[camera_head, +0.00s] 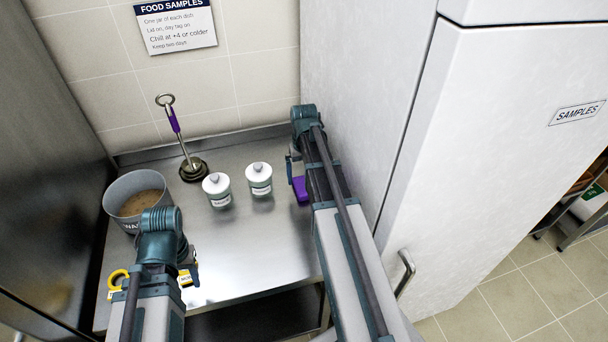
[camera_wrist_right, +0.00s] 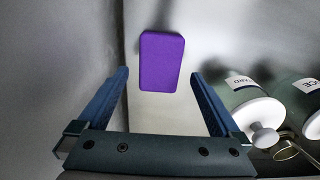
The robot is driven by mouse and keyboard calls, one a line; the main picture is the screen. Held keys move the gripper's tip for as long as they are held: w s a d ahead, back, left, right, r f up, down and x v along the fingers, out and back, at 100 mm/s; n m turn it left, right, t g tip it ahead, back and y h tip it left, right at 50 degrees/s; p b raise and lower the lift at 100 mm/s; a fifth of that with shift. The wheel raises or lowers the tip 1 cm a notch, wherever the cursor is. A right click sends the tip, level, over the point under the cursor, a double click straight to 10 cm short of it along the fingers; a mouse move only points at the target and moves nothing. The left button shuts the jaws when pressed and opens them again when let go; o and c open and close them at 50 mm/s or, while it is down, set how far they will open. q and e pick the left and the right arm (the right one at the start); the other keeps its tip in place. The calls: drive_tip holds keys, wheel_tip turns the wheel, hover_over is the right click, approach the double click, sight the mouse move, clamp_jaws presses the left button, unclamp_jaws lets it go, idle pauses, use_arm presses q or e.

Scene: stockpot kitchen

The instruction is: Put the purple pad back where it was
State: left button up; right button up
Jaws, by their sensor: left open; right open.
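The purple pad (camera_head: 301,190) is at the right side of the steel counter, close to the white cabinet's side and partly covered by my right arm. In the right wrist view the pad (camera_wrist_right: 161,62) shows whole, a plain rounded block. My right gripper (camera_head: 294,171) is open; its two fingers (camera_wrist_right: 158,78) lie either side of the pad's near end, with gaps on both sides. My left gripper (camera_head: 188,268) is open over the front left of the counter, far from the pad, its fingers mostly hidden by its arm.
Two white-lidded jars (camera_head: 217,190) (camera_head: 259,179) stand mid-counter. A ladle-like tool with a purple grip (camera_head: 174,121) stands behind them. A grey bucket (camera_head: 137,198) is at left. A yellow ring-shaped item (camera_head: 117,279) and labels lie near my left arm. The white cabinet (camera_head: 370,80) bounds the right.

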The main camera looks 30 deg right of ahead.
sight(304, 185)
wheel_tip(304, 185, up, 8)
drive_tip(key=p, duration=0.7)
drive_tip(key=shift+r, duration=0.25)
drive_tip(key=shift+a, duration=0.1)
drive_tip(key=s+a+n, duration=0.2)
drive_tip(key=s+a, duration=0.3)
drive_tip(key=a, duration=0.5)
drive_tip(key=s+a+n, duration=0.2)
drive_tip(key=s+a, duration=0.4)
drive_tip(key=a, duration=0.4)
drive_tip(key=s+a+n+h, duration=0.1)
drive_tip(key=s+a, duration=0.4)
drive_tip(key=a, duration=0.5)
drive_tip(key=shift+s+a+n, duration=0.15)
drive_tip(key=shift+s+n, duration=0.15)
drive_tip(key=shift+n, duration=0.4)
wheel_tip(304, 185, down, 2)
drive_tip(key=shift+f+b, duration=0.25)
drive_tip(key=shift+b, duration=0.9)
